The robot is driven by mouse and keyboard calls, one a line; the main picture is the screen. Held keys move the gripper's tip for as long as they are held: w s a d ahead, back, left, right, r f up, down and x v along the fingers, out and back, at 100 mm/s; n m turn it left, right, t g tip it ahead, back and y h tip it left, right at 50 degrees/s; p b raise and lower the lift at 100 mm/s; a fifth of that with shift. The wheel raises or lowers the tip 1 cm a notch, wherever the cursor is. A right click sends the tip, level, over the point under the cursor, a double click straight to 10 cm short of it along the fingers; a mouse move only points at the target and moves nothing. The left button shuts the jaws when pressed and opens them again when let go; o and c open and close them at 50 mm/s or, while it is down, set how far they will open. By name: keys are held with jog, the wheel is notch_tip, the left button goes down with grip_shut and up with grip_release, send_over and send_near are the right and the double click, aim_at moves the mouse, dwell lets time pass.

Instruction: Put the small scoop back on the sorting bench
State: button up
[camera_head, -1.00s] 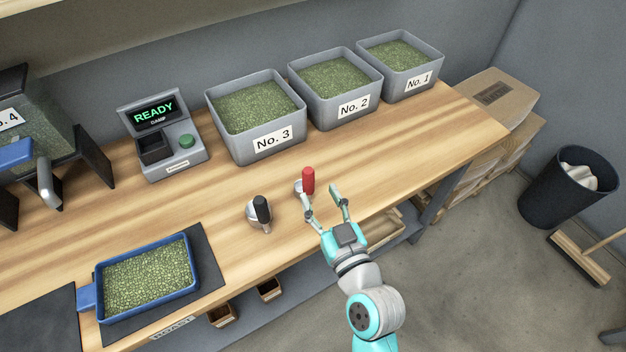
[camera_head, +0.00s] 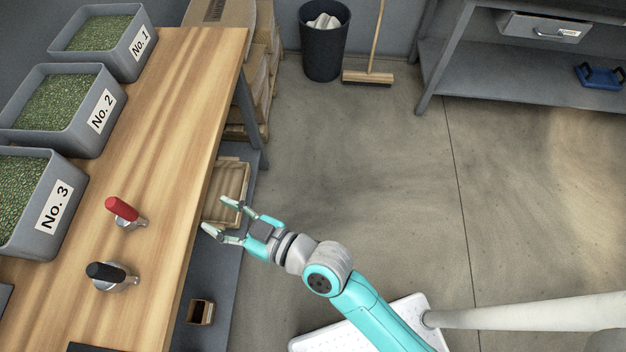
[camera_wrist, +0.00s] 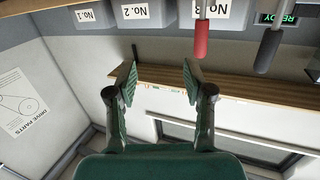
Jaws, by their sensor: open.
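Two metal scoops stand on the wooden bench (camera_head: 165,130) with their handles up. One has a red handle (camera_head: 122,208); the other has a black handle (camera_head: 106,271) and stands nearer the lower edge of the head view. The red-handled one looks the smaller. In the wrist view the red handle (camera_wrist: 201,40) and black handle (camera_wrist: 268,50) hang from the top edge, their bowls out of sight. My gripper (camera_head: 222,217) is open and empty, at the bench's right edge, apart from both scoops. Its spread fingers (camera_wrist: 159,78) show nothing between them.
Grey bins of green beans, No. 1 (camera_head: 103,34), No. 2 (camera_head: 62,104) and No. 3 (camera_head: 40,200), line the bench's left side. A crate (camera_head: 226,190) sits low under its right edge. A black bin (camera_head: 324,45), a broom (camera_head: 368,77) and a grey bench (camera_head: 480,70) stand beyond open floor.

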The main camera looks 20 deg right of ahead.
jog(key=s+d+f+m+t+h, duration=0.1)
jog(key=s+d+f+m+h, duration=0.2)
jog(key=d, duration=0.4)
jog(key=s+d+f+m+t+h, duration=0.1)
jog(key=s+d+f+h, duration=0.1)
jog(key=s+d, duration=0.3)
jog(key=s+d+f+m+t+h, duration=0.1)
jog(key=s+d+f+m+h, duration=0.15)
jog(key=d, duration=0.55)
jog(key=s+d+r+m+h, duration=0.1)
jog(key=s+d+r+h, duration=0.1)
jog(key=s, duration=0.5)
jog(key=s+d+r+m+h, duration=0.1)
jog(key=s+d+r+h, duration=0.1)
jog(key=s+d, duration=0.3)
jog(key=shift+s+d+r+h, duration=0.25)
jog(key=shift+s+h, duration=0.2)
jog(key=shift+s, duration=0.75)
